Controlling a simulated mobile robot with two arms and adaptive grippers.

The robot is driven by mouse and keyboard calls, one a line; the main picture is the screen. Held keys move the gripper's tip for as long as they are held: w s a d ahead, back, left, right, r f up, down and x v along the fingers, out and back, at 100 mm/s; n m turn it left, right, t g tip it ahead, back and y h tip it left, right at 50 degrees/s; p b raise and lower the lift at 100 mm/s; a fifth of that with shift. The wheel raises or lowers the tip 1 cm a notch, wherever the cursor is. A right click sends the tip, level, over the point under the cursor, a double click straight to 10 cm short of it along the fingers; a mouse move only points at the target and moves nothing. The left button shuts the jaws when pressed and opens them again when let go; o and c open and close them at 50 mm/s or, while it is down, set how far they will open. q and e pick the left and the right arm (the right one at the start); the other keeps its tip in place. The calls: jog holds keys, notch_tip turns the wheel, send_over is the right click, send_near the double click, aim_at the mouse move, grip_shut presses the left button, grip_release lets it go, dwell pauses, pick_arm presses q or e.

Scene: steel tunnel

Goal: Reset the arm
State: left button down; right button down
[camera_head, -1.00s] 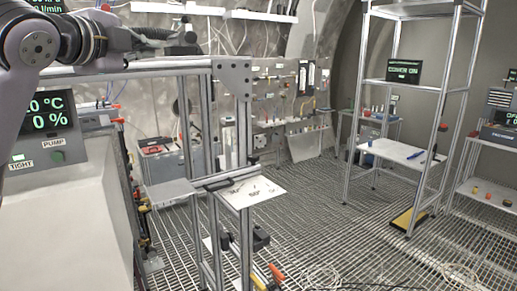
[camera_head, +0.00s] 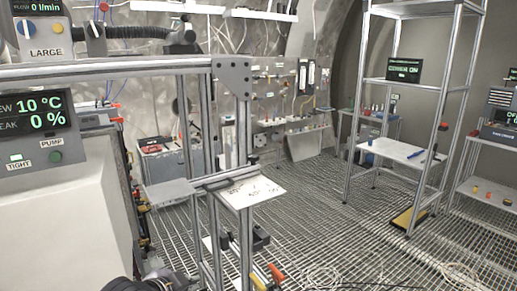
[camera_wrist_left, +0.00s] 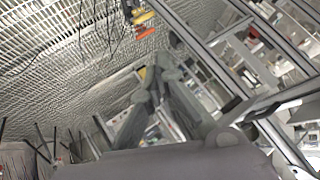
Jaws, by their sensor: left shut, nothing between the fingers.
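My left gripper (camera_head: 165,281) shows only in part at the bottom edge of the head view, low in front of the pale sloped cabinet. It also shows in the left wrist view (camera_wrist_left: 163,72), where its grey fingers come together with nothing between them. The wrist view is blurred. Most of my left arm is outside the head view. My right gripper is in neither view.
The control cabinet (camera_head: 70,215) with lit displays stands at the left. A metal frame (camera_head: 207,125) carries a small shelf with a white sheet (camera_head: 252,191). A tall shelf rack (camera_head: 447,130) stands at the right. The grating floor (camera_head: 330,215) between is mostly open.

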pick_arm(q)
jog(key=s+a+f+n+g+y, duration=0.1)
jog(key=s+a+f+n+g, duration=0.15)
jog(key=s+f, duration=0.5)
jog(key=s+a+f+n+g+y, duration=0.1)
jog(key=s+f+n, duration=0.3)
jog(key=s, duration=0.7)
jog(key=s+a+f+n+g+y, duration=0.1)
jog(key=s+f+n+g, duration=0.1)
jog(key=s+f, duration=0.6)
jog(key=s+f+g+b, duration=0.25)
jog(key=f+b, duration=0.25)
jog(key=f, duration=2.6)
jog(key=s+a+f+b, duration=0.3)
jog(key=s+f+b, duration=0.1)
jog(key=s+f, duration=1.3)
notch_tip(320, 180, down, 2)
jog(key=shift+a, duration=0.2)
jog(key=shift+s, duration=0.15)
